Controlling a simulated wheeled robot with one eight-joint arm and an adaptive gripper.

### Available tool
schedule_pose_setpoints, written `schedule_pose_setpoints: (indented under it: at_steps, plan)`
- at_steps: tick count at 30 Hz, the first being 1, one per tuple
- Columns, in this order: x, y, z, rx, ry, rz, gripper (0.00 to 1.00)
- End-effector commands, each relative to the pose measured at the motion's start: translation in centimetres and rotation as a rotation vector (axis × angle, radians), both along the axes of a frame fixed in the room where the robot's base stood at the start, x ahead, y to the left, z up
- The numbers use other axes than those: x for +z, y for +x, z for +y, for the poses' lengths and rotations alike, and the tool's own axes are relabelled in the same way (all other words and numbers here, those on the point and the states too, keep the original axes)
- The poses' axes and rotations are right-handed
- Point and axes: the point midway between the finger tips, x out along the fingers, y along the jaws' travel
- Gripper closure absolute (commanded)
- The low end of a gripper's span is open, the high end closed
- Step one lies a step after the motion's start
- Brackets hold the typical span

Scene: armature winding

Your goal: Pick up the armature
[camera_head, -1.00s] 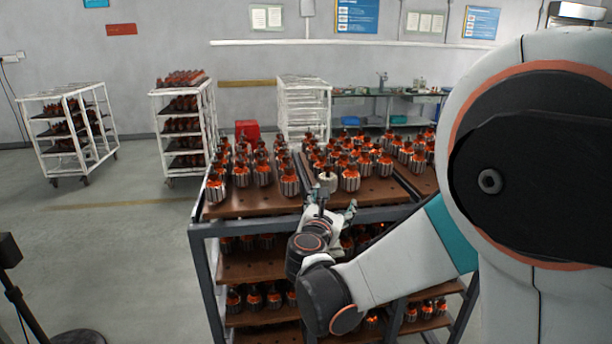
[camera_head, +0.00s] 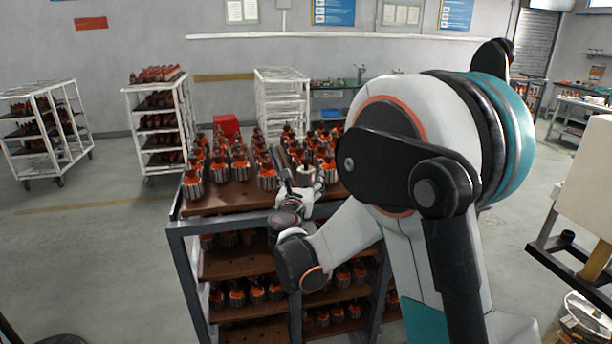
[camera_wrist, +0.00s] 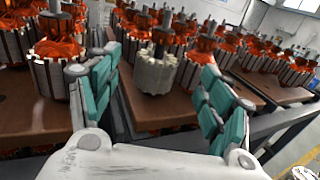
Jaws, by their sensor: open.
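A pale armature without orange windings (camera_wrist: 156,72) stands upright on the brown top board of the rack, straight ahead between my fingers in the wrist view. It also shows small in the head view (camera_head: 306,174). My gripper (camera_wrist: 155,100) is open, its teal-padded fingers spread left and right of the pale armature. The fingertips appear just short of it or beside it; I cannot tell exactly, and nothing is held. In the head view my gripper (camera_head: 300,192) is at the front edge of the top board. My arm hides the right part of the rack.
Orange-wound armatures (camera_head: 268,178) stand in rows close around the pale one; one (camera_wrist: 55,52) is close to my left finger. The grey rack frame (camera_head: 190,226) has lower loaded shelves. White carts (camera_head: 158,130) stand behind. Floor at left is clear.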

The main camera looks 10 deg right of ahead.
Motion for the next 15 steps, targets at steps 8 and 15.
schedule_pose_setpoints:
  at_steps: [8, 15]
  plan:
    - [0.4, 3.5, -1.2, -0.002, 0.001, 0.0, 0.27]
    - [0.5, 4.5, -1.6, -0.001, 0.001, 0.0, 0.27]
